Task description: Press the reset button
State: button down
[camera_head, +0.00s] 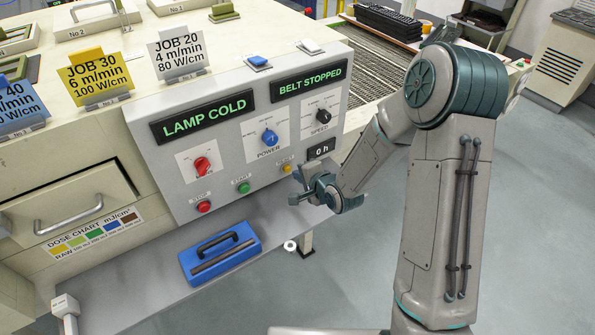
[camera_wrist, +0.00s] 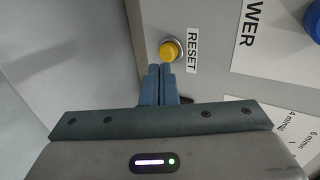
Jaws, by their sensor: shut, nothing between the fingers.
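The reset button is a round yellow button (camera_head: 287,169) in a metal ring at the lower right of the grey control panel (camera_head: 160,160). In the wrist view the yellow button (camera_wrist: 170,50) sits beside a white label reading RESET (camera_wrist: 192,51). My gripper (camera_head: 298,187) is at the panel's lower right, just below the button in the head view. In the wrist view its two blue-grey fingers (camera_wrist: 160,68) are together and empty, with their tips close to the button's near edge. I cannot tell whether they touch it.
A green start button (camera_head: 243,187) and a red stop button (camera_head: 204,206) lie left of it on the panel. Above are a blue power knob (camera_head: 269,137) and a black speed knob (camera_head: 322,115). A blue case (camera_head: 220,253) lies on the shelf below.

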jog(key=p+v, duration=0.3)
jog(key=v, duration=0.6)
jog(key=p, duration=0.3)
jog(key=s+p, duration=0.1)
jog(key=p, duration=0.2)
jog(key=shift+s+d+r, duration=0.2)
jog(key=shift+d+r, duration=0.1)
jog(key=shift+f, duration=0.1)
dwell(0.3)
